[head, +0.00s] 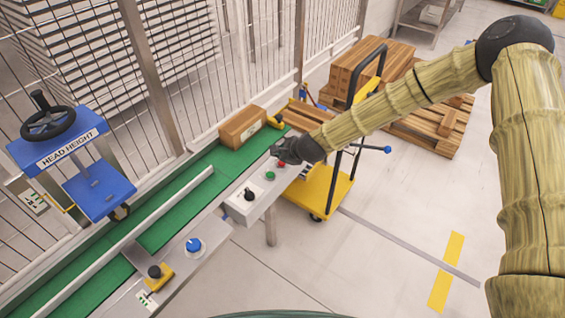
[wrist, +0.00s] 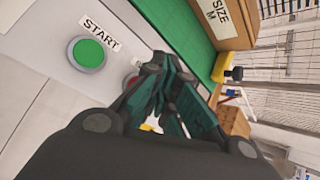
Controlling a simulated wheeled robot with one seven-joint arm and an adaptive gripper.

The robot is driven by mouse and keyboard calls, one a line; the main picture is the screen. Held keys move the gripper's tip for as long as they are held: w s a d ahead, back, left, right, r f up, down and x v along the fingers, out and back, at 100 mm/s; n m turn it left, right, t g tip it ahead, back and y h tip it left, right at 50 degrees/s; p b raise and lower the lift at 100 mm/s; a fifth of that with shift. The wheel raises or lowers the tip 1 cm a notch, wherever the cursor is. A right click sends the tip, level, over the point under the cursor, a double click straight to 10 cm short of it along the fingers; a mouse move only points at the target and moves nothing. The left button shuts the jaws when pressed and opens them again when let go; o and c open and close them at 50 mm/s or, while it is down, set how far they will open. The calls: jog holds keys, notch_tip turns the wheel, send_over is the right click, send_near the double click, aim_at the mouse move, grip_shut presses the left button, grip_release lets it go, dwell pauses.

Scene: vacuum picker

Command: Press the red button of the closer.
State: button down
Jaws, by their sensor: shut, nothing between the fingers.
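The red button (head: 281,163) sits on the pale grey control panel (head: 238,208) beside the green conveyor. In the wrist view only a sliver of the red button (wrist: 131,82) shows; my fingers hide the rest. My gripper (head: 277,154) is shut and empty, with its tips over the far end of the panel, right at the red button. In the wrist view my gripper (wrist: 155,68) points down at the panel. I cannot tell whether the tips touch the button.
A green button (head: 270,176), labelled START in the wrist view (wrist: 88,54), and a black knob (head: 249,194) are on the same panel. A cardboard box (head: 243,127) stands on the green conveyor (head: 205,172) behind. A yellow cart (head: 322,192) stands right of the panel.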

aim_at(280, 163)
jog(key=shift+r+p, duration=1.35)
jog(key=shift+r, duration=1.1)
